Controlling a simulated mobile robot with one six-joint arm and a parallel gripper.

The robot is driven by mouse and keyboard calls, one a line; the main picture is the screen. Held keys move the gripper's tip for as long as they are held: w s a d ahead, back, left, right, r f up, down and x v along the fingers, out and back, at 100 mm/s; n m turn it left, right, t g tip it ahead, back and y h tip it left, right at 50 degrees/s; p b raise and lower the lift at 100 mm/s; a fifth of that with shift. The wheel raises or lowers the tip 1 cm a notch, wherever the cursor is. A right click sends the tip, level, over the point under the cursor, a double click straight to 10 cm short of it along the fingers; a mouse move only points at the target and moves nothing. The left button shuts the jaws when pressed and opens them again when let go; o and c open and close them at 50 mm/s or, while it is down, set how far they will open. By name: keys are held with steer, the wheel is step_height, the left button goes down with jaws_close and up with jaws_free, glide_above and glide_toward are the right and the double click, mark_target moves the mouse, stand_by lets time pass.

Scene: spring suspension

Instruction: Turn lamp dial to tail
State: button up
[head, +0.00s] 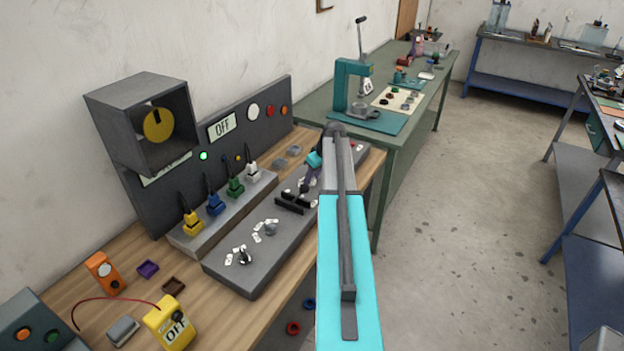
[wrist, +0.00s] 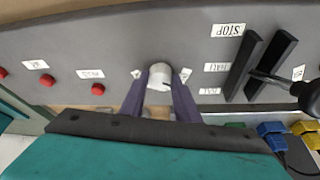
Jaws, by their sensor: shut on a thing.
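A pale round dial (wrist: 159,76) stands on the grey console panel in the wrist view, with small white labels on both sides that are too small to read. My gripper (wrist: 159,88) is shut on this dial, one dark purple finger on each side. In the head view my gripper (head: 308,184) is over the far part of the grey console (head: 252,279), and my arm hides part of that area. The dial itself is not clear there. I cannot read which way it points.
A black slotted lever (wrist: 262,70) with a STOP label (wrist: 228,30) stands to the right of the dial. Red buttons (wrist: 97,89) are to the left. A dark box (head: 147,125) overhangs the left.

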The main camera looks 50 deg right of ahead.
steer(key=m+b, duration=0.1)
steer(key=m, duration=0.1)
steer(key=m+h+b, duration=0.1)
steer(key=m+b, duration=0.1)
steer(key=shift+a+f+h, duration=0.15)
steer(key=shift+a+h, duration=0.05)
steer(key=shift+h, duration=0.1)
steer(key=m+g+h+b, duration=0.1)
steer(key=m+b, duration=0.1)
steer(key=m, duration=0.2)
steer(key=shift+w+a, duration=0.1)
steer(key=m+b, duration=0.1)
steer(key=m, duration=0.1)
steer(key=m+g+h+b, duration=0.1)
steer(key=m, duration=0.2)
steer(key=shift+w+m+g+h+b, duration=0.2)
steer(key=shift+m+g+h+b, duration=0.1)
steer(key=shift+m+g+b, duration=0.55)
steer(key=shift+m+g, duration=0.05)
steer(key=shift+m, duration=0.8)
steer(key=shift+r, duration=0.2)
steer(key=o, duration=1.1)
steer(key=shift+c, duration=0.2)
steer(key=shift+a+r, duration=0.1)
steer(key=shift+a, duration=0.05)
steer(key=b+v, duration=0.3)
steer(key=v, duration=1)
steer(key=shift+a+r, duration=0.2)
